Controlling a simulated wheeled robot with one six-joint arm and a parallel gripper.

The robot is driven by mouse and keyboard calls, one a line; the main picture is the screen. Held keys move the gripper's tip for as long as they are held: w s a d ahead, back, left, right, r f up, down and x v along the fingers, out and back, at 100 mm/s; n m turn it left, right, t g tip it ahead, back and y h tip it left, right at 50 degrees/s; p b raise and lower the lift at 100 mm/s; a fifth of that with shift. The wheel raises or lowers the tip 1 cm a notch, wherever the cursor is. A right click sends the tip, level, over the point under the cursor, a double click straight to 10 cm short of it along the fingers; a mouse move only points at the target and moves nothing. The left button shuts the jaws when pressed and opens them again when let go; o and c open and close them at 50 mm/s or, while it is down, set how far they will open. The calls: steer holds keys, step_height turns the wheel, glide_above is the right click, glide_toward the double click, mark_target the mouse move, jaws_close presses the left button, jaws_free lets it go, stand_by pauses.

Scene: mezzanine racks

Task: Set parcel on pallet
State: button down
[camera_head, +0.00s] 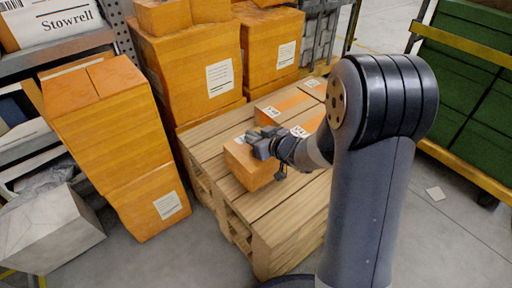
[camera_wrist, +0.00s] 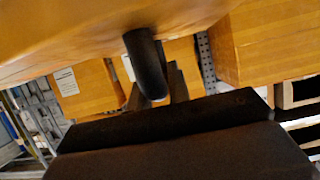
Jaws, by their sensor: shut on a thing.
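The parcel (camera_head: 248,167) is a small orange-brown box with a white label on top. My gripper (camera_head: 264,145) is shut on it from the right and above. The wooden pallet (camera_head: 290,212) lies below it, with bare slats in front. I cannot tell whether the parcel's underside touches the slats. In the wrist view, the parcel (camera_wrist: 90,35) fills the top edge, close to a dark finger (camera_wrist: 148,65); the grip itself is partly hidden.
Flat labelled boxes (camera_head: 283,104) lie on the pallet's far part. Tall carton stacks (camera_head: 190,70) stand behind, and another stack (camera_head: 115,130) stands at left. A grey-white box (camera_head: 50,230) is at lower left. Green crates on a yellow-railed rack (camera_head: 470,80) stand at right.

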steer(key=shift+f+b, duration=0.55)
steer(key=shift+f, duration=0.8)
steer(key=shift+f, duration=0.15)
steer(key=c, duration=1.3)
jaws_free()
steer(key=shift+f, duration=0.1)
steer(key=shift+r, duration=0.2)
steer(key=shift+p+v, duration=2.1)
steer(key=shift+v, duration=3.9)
steer(key=shift+f, duration=0.1)
